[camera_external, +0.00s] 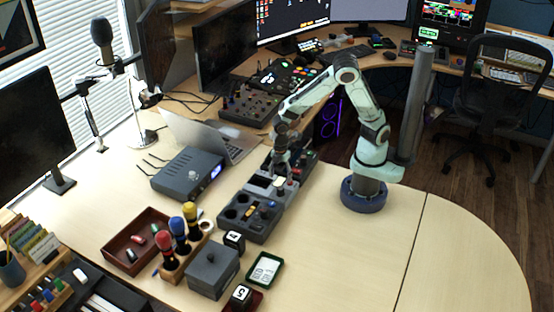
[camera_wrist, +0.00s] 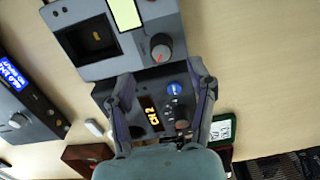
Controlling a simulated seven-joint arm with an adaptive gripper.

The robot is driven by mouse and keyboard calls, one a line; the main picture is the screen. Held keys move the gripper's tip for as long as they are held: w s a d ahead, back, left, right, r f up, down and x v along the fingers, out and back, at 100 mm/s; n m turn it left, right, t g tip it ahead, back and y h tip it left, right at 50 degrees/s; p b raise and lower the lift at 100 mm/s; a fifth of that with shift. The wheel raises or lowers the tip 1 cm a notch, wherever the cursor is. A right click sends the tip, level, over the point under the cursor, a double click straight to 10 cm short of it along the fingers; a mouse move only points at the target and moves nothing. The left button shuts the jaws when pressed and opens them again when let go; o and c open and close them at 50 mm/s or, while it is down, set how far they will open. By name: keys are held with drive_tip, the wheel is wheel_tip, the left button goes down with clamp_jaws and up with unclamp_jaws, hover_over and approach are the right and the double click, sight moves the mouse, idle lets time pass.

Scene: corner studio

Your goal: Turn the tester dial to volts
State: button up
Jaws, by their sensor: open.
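The tester, a grey box with a pale yellow screen, a dark square recess and a dial, fills the upper middle of the wrist view (camera_wrist: 119,63). Its round dial (camera_wrist: 160,53) has a grey rim and a red pointer; no markings on it are readable. My gripper (camera_wrist: 160,78) is open, with one finger left and one right, both just below the dial in the picture. Nothing is between the fingertips that I can see held. In the external view my gripper (camera_external: 281,160) points down over the row of grey devices; the dial is hard to make out there.
A grey box with a blue-lit display (camera_external: 190,175) stands left of the row. A laptop (camera_external: 207,132) is behind.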

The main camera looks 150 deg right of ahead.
sight(281, 188)
wheel_tip(281, 188, down, 6)
drive_tip(key=shift+f, duration=0.1)
clamp_jaws()
